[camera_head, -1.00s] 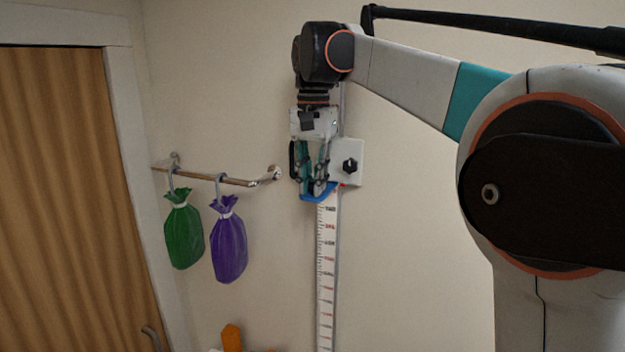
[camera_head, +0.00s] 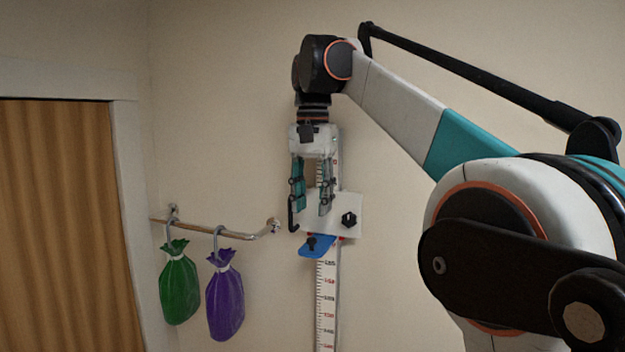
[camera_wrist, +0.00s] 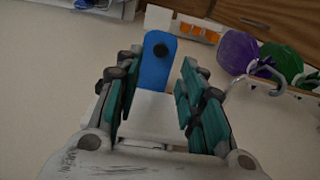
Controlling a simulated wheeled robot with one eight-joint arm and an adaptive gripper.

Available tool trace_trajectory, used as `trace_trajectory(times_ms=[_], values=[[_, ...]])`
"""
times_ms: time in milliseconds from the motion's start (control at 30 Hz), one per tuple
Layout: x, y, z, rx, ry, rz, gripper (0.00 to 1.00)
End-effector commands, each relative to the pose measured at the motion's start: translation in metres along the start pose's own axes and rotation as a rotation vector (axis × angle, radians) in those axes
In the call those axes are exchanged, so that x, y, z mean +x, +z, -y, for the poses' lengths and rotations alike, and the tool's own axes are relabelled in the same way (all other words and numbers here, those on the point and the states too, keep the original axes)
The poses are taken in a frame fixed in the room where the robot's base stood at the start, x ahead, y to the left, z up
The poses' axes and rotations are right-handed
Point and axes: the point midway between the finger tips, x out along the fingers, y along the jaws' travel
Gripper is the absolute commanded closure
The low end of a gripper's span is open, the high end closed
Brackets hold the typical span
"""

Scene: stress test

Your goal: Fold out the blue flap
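The blue flap (camera_head: 314,249) sits at the lower edge of a white sliding plate (camera_head: 347,208) on a vertical measuring scale (camera_head: 327,300) on the wall. It sticks out toward the lower left and carries a black knob (camera_head: 311,241). My gripper (camera_head: 309,217) is above the flap, pointing down, with its teal fingers apart and nothing between them. In the wrist view the blue flap (camera_wrist: 153,72) and its black knob (camera_wrist: 160,50) show beyond the fingertips, apparently clear of them.
A wooden door (camera_head: 60,220) is at the far left. A black knob (camera_head: 348,219) sits on the plate. The wall to the right is bare.

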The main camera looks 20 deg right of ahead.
Motion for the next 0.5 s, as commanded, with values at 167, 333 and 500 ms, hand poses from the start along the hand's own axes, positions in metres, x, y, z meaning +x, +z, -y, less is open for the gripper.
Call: trace_trajectory(times_ms=[167,333,500], values=[[-0.025,-0.001,0.000,0.000,0.000,0.000,0.64],[-0.039,-0.001,0.000,0.000,0.000,0.000,0.64],[-0.045,0.000,0.000,0.000,0.000,0.000,0.64]])
